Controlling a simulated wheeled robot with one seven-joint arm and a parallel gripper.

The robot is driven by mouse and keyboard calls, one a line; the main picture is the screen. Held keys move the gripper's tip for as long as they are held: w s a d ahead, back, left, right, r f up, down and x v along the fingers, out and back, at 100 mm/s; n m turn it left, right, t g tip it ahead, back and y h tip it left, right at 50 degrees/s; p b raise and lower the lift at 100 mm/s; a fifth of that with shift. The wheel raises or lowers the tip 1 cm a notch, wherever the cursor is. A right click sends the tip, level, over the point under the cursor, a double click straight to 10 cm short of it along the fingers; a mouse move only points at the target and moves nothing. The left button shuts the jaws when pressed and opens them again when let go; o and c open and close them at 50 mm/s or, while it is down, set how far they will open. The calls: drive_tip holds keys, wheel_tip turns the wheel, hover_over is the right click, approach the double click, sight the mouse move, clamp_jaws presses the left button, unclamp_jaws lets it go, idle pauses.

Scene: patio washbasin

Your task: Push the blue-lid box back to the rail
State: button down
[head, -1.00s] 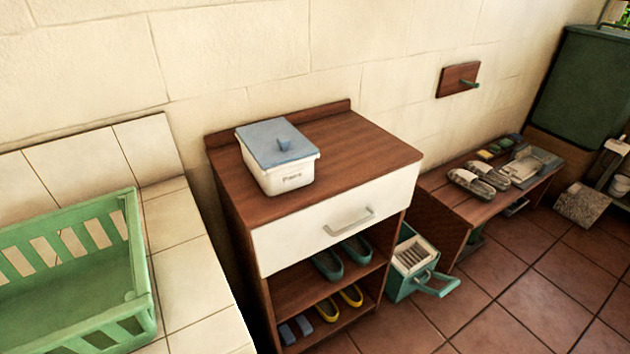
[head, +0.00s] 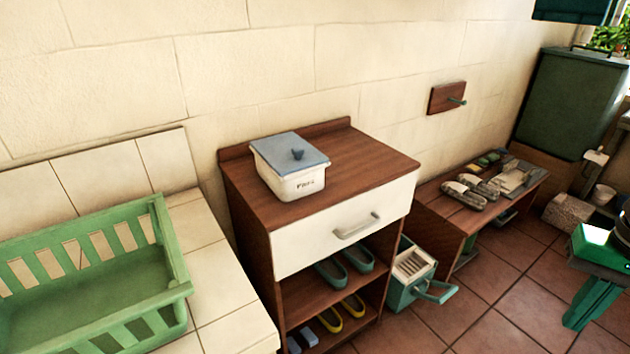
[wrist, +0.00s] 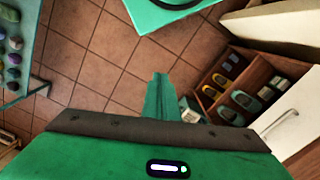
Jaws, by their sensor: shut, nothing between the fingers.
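The white box with a blue lid and knob (head: 290,168) stands upright on the left part of the brown cabinet top (head: 350,165). Dark lettering marks its front. The low wooden rail (head: 335,127) runs along the back of the top, by the wall. The box hides part of the rail, and its rear base edge is hidden, so I cannot tell the exact gap. My gripper (head: 578,322) is at the right edge of the head view, well away from the box. In the wrist view my gripper's teal fingers (wrist: 159,98) are together and empty, above the floor.
The cabinet has a white drawer (head: 345,225) and shelves of shoes below. A green crate (head: 90,280) sits on the tiled counter at left. A low bench (head: 475,205) with sandals and a teal bin (head: 412,275) stand right of the cabinet. Floor in front is clear.

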drive_tip(key=shift+w+a, duration=0.1)
drive_tip(key=shift+a, duration=0.05)
drive_tip(key=m+t+y, duration=1)
drive_tip(key=m+y, duration=0.5)
drive_tip(key=m, duration=0.3)
approach(326, 171)
drive_tip(key=x, duration=0.6)
drive_tip(key=shift+w+a+f, duration=0.1)
drive_tip(key=shift+w+f, duration=0.1)
drive_tip(key=shift+w, duration=0.15)
